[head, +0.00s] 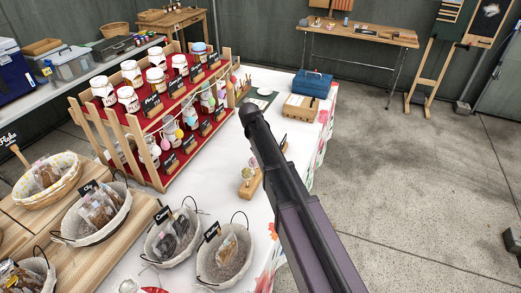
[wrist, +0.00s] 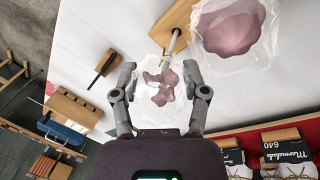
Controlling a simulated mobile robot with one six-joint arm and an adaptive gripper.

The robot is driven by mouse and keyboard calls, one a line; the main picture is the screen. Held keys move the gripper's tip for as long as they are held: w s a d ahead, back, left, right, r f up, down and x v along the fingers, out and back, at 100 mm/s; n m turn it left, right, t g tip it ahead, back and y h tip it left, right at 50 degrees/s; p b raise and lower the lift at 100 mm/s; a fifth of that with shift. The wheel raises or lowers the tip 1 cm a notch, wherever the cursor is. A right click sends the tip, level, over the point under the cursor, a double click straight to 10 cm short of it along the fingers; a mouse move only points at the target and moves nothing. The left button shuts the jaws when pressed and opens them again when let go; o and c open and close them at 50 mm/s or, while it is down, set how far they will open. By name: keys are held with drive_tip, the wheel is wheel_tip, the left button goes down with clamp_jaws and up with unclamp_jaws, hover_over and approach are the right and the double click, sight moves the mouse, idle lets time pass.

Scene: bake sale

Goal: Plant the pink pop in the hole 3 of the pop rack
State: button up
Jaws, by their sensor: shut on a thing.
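In the wrist view my gripper (wrist: 160,70) is closed to the width of a clear-wrapped pink pop (wrist: 163,88), with one finger on each side. A pale stick runs from this pop toward the wooden pop rack (wrist: 174,26). I cannot tell whether the stick's end is in a hole, or which hole. A second wrapped pink pop (wrist: 232,28) shows larger beside the rack and partly covers it. In the head view the rack (head: 245,191) is on the white table, left of my arm, with a pale wrapped pop above it. My gripper is hidden there.
A tiered stand of jars (head: 165,170) is left of the rack. Baskets (head: 224,258) of wrapped goods line the near side. A wooden box (head: 300,107) and blue toolbox (head: 312,83) sit at the far end. A dark sign (wrist: 102,68) stands near the rack.

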drive_tip(key=shift+b+x, duration=0.85)
drive_tip(key=shift+x, duration=0.05)
drive_tip(key=o, duration=0.8)
drive_tip(key=shift+s+a, duration=0.1)
drive_tip(key=shift+a, duration=0.1)
drive_tip(key=shift+r, duration=0.2)
drive_tip(key=p+v, duration=0.2)
drive_tip(key=d+p+v, duration=0.1)
drive_tip(key=p+v, duration=0.1)
drive_tip(key=shift+w+r+p, duration=0.2)
drive_tip(key=shift+p, duration=0.15)
drive_tip(key=r+p, duration=0.1)
drive_tip(key=d+r+y+p, duration=0.1)
drive_tip(key=r+p, duration=0.1)
drive_tip(key=w+r+g+y+p, duration=0.1)
drive_tip(key=r+p, duration=0.1)
drive_tip(key=shift+d, duration=0.25)
drive_tip(key=shift+s, duration=0.1)
idle(0.5)
